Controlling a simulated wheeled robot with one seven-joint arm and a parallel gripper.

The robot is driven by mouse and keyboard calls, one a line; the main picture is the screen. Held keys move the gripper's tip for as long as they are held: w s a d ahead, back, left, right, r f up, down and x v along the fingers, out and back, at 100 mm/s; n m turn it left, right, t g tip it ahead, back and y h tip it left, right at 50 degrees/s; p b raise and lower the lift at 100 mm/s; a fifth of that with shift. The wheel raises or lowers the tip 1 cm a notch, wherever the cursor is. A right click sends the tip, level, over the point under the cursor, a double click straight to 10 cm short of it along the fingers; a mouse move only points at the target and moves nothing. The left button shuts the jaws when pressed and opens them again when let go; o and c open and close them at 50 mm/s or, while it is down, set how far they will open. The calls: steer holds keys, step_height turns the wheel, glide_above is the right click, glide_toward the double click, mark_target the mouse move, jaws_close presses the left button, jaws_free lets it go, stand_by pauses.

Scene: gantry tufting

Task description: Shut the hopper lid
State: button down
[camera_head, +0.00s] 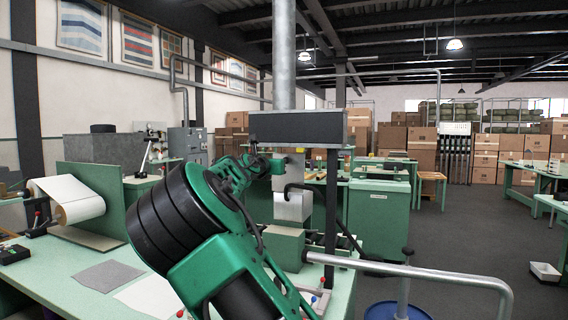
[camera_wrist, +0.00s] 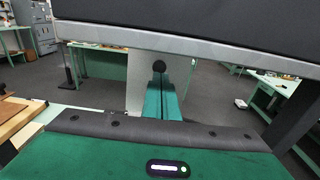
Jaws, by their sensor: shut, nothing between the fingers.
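I cannot make out a hopper lid for certain in either view. My gripper (camera_head: 277,166) reaches away from me, below a dark grey box (camera_head: 300,128) under a vertical metal pipe. In the wrist view its two green fingers (camera_wrist: 161,88) are together, with nothing between them. A pale panel stands behind the fingers. A dark panel with a light grey lower edge fills the top of the wrist view. My arm hides part of the machine.
A metal rail (camera_head: 430,272) crosses in front at right, above a blue drum (camera_head: 395,311). A white roll (camera_head: 78,200) and grey cloth (camera_head: 108,276) are on the left table. A green cabinet (camera_head: 378,212) stands behind. The floor at right is mostly clear.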

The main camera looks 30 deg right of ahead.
steer(key=x, duration=0.3)
steer(key=shift+w+d, duration=0.2)
steer(key=shift+d, duration=0.05)
steer(key=shift+a, duration=0.1)
